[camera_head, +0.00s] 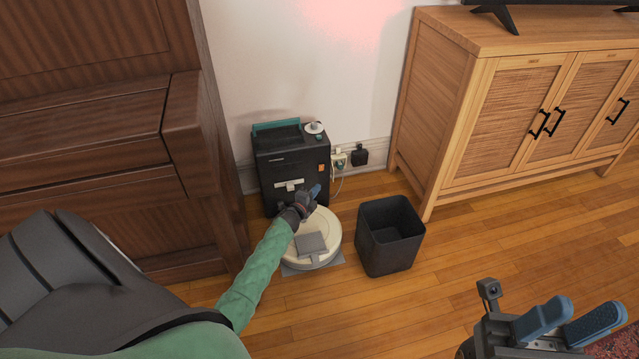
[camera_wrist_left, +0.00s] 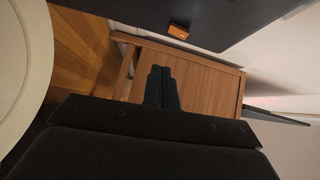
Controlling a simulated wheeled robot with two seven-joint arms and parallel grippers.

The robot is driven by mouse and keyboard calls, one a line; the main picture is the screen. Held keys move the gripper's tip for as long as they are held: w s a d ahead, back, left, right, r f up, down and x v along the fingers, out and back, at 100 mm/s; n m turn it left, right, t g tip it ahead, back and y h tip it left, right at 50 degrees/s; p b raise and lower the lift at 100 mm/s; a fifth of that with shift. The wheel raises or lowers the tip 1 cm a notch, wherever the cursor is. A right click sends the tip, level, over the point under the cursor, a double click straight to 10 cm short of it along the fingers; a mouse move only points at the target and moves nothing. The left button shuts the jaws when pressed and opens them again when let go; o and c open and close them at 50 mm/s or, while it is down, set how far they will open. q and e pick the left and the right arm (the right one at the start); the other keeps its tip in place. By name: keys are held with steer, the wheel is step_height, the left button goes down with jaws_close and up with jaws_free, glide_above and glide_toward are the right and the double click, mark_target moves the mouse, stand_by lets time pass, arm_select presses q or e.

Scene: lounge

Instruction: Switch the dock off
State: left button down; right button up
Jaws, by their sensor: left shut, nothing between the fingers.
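The dock (camera_head: 275,172) is a black upright box with a teal handle on top, standing against the wall. An orange switch (camera_head: 321,168) sits on its front at the right side; it also shows in the left wrist view (camera_wrist_left: 178,31). Whether the switch is on or off cannot be told. My left gripper (camera_head: 316,189) is shut and empty, in front of the dock and a little below the switch, apart from it. Its closed fingers show in the left wrist view (camera_wrist_left: 162,85). My right gripper (camera_head: 585,309) is open and empty at the lower right, far from the dock.
A round cream robot vacuum (camera_head: 322,248) sits on the floor before the dock, beneath my left gripper. A black bin (camera_head: 390,236) stands right of it. A wall outlet with plugs (camera_head: 359,155) is beside the dock. A wooden cabinet (camera_head: 440,120) stands right, dark wooden furniture (camera_head: 95,140) left.

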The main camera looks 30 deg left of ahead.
arm_select(q)
steer(key=shift+s+d+f+p, duration=0.1)
steer(key=shift+s+d+p, duration=0.1)
steer(key=shift+s, duration=1.15)
steer(key=shift+s+d+f+p, duration=0.1)
steer(key=shift+s+p, duration=0.1)
steer(key=shift+s, duration=1.15)
